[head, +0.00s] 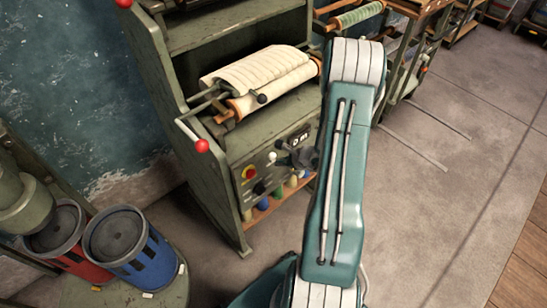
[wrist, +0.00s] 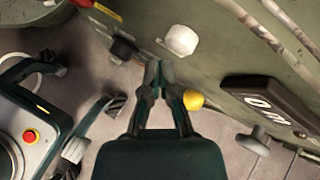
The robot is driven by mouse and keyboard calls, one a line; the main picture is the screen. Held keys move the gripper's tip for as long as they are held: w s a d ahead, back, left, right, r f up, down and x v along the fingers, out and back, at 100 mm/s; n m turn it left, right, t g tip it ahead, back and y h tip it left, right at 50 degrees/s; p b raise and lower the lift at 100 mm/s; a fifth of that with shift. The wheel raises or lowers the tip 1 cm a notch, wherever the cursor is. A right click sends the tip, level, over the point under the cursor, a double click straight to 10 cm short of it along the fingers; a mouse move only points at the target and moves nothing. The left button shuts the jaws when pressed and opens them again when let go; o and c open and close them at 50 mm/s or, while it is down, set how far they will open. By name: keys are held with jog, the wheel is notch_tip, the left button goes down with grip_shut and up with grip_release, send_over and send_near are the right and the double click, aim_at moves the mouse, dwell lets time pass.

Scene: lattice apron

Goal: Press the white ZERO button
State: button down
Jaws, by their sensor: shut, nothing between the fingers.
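A white button (wrist: 181,40) stands out from the green machine panel, at the top middle of the wrist view. My gripper (wrist: 157,66) is shut and empty. In the wrist picture its tips appear just below and left of the white button, with a visible gap; the depth between them is hard to judge. A black knob (wrist: 122,48) is left of the tips. In the head view my arm hides part of the panel's right side.
A dark display with white characters (wrist: 270,103) and a grey knob (wrist: 255,140) are right of my gripper. Red-ball levers (head: 202,146) project from the frame. Blue bin (head: 135,250) stands left; floor is open right.

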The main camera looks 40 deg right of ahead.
jog(key=shift+s+d, duration=0.2)
jog(key=shift+s, duration=2.3)
jog(key=w+a+r+n+g+y, duration=0.2)
jog(key=a+r+n+g+y, duration=0.15)
jog(key=a+r+n, duration=1.4)
jog(key=s+a+r+n+h, duration=0.3)
jog(key=s+r+n, duration=0.2)
jog(key=s+r, duration=0.2)
jog(key=s+a+r+n+h, duration=0.3)
jog(key=s+r, duration=0.4)
jog(key=r, duration=0.4)
jog(key=shift+a+n+h, duration=0.3)
jog(key=shift+n+h, duration=0.25)
jog(key=shift+n, duration=0.5)
